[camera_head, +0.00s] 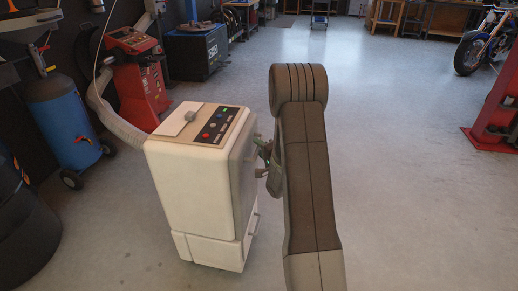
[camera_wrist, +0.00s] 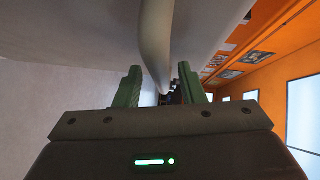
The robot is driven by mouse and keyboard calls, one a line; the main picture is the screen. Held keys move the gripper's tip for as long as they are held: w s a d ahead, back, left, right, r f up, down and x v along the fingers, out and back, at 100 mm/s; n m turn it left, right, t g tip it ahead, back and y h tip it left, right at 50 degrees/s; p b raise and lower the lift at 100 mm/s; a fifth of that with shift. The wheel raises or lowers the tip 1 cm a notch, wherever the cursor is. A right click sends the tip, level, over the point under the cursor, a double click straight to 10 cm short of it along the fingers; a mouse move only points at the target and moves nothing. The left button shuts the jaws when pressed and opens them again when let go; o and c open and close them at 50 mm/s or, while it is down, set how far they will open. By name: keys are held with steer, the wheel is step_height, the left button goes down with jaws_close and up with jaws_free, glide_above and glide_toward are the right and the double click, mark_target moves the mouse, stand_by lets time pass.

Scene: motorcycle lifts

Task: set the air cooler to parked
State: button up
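The air cooler (camera_head: 190,185) is a cream-white box standing on the floor left of my arm in the head view. My gripper (camera_head: 261,158) is at the cooler's right-hand face, partly hidden by my arm. In the wrist view my gripper (camera_wrist: 160,84) has its green fingers apart. A pale curved bar (camera_wrist: 156,40), seemingly a handle on the cooler, runs down between them. Contact cannot be told.
A lower section with a small handle (camera_head: 253,218) is at the cooler's base. A grey hose (camera_head: 118,125) runs behind it towards a red machine (camera_head: 132,75). A blue tank (camera_head: 64,120) stands left. A red lift post (camera_head: 497,110) is far right. The floor right of my arm is clear.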

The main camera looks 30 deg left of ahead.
steer(key=shift+w+a, duration=0.2)
steer(key=shift+a, duration=0.2)
steer(key=shift+c, duration=0.3)
jaws_close()
